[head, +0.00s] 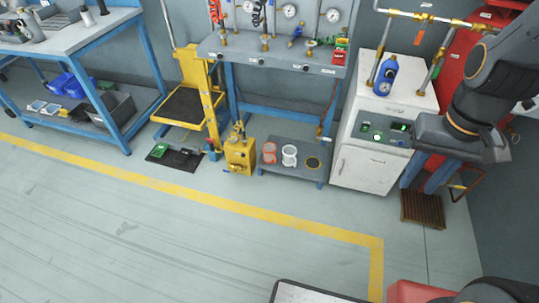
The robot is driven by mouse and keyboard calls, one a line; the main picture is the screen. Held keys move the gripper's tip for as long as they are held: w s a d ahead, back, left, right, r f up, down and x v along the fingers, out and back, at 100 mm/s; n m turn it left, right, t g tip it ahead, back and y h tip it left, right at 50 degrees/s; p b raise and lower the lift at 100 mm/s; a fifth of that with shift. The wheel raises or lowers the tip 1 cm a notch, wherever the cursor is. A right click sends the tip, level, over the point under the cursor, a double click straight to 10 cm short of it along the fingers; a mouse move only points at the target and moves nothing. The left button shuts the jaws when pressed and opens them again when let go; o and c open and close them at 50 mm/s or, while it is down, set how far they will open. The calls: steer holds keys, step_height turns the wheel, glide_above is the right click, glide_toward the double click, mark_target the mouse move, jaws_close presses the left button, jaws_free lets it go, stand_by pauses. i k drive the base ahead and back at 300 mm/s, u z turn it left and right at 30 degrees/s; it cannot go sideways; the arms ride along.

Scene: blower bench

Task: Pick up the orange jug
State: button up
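A small orange-red jug-like container (269,153) stands on the low grey shelf under the middle bench in the head view. It is far off and small, so its handle and lid cannot be made out. A similar white container (289,156) stands just to its right. My dark arm shows at the right edge, in front of the white cabinet and red unit, well apart from the orange-red container. I see no gripper fingers.
A yellow machine (240,153) stands on the floor left of the containers. A white cabinet (370,164) bounds the shelf on the right. The floor (150,240) in front is clear, crossed by a yellow line.

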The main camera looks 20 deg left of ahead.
mark_target(268, 149)
steer(key=k, duration=0.55)
steer(key=u, duration=0.65)
steer(key=i, duration=0.3)
steer(key=u, duration=0.65)
steer(key=i, duration=1.2)
steer(key=z, duration=0.85)
steer(key=i, duration=0.3)
steer(key=z, duration=0.4)
